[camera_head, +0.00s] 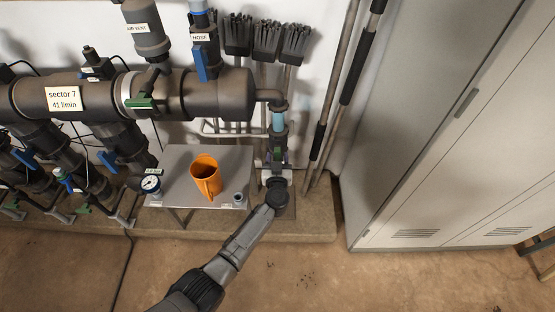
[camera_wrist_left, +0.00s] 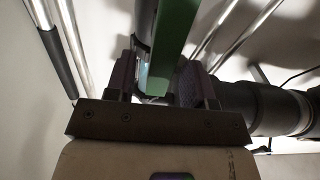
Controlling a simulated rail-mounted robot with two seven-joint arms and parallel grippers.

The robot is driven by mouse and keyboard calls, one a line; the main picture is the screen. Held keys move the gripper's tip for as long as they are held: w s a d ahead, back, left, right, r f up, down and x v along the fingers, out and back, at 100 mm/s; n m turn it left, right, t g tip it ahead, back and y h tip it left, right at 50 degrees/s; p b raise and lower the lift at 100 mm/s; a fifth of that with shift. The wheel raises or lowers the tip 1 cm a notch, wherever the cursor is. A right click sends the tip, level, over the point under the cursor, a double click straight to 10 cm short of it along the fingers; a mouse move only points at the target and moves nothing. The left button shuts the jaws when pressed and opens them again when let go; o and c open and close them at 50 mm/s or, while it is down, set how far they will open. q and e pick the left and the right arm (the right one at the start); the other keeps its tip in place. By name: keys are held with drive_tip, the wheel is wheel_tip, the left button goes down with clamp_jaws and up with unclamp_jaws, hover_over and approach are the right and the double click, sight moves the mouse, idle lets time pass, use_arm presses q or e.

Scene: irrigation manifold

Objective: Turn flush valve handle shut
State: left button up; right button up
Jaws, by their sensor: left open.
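My left gripper (camera_head: 275,162) is at the small vertical pipe at the right end of the manifold, below a light-blue section of that pipe (camera_head: 279,121). In the left wrist view a long green handle (camera_wrist_left: 174,38) reaches down between the two fingers of my left gripper (camera_wrist_left: 158,82). The jaws are open around the handle. I cannot tell whether either finger touches it. In the head view the gripper and wrist hide most of the valve; only a bit of green (camera_head: 277,155) shows. My right gripper is in neither view.
The thick manifold pipe (camera_head: 205,95) carries another green handle (camera_head: 140,104) and a blue hose handle (camera_head: 200,62). An orange jug (camera_head: 206,176) stands on a grey table (camera_head: 175,165) left of my gripper. Poles and a grey cabinet (camera_head: 430,120) stand to the right.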

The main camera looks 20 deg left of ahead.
use_arm(q)
drive_tip(key=shift+w+a, duration=0.2)
drive_tip(key=shift+w, duration=0.5)
drive_tip(key=shift+c, duration=0.4)
clamp_jaws()
